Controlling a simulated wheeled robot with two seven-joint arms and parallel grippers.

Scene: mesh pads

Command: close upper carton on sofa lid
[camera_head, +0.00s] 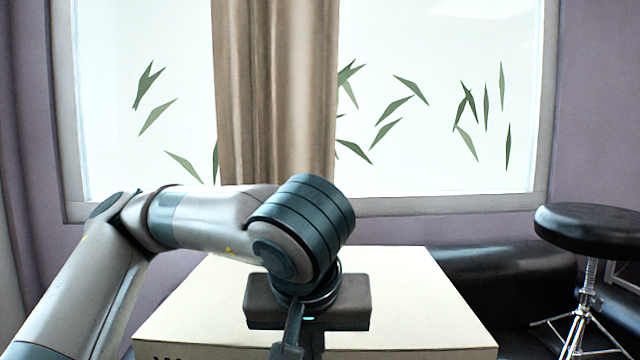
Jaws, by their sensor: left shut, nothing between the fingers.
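A pale cream carton (410,290) sits at the bottom centre of the head view, with dark print at its lower left edge. A flat pale top surface shows; I cannot make out a separate lid edge or whether any flap stands open. My left arm comes in from the left, and my left gripper (300,345) points down in front of the carton's top. Its fingers are together and hold nothing. The gripper and wrist hide the middle of the carton. I cannot tell whether the fingertips touch it. My right gripper is not in view.
A black sofa (500,285) shows to the right of and behind the carton. A round black stool (590,228) with chrome legs stands at the right. Behind are a window (430,170) with leaf shapes, a brown curtain (275,100) and a purple wall (595,120).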

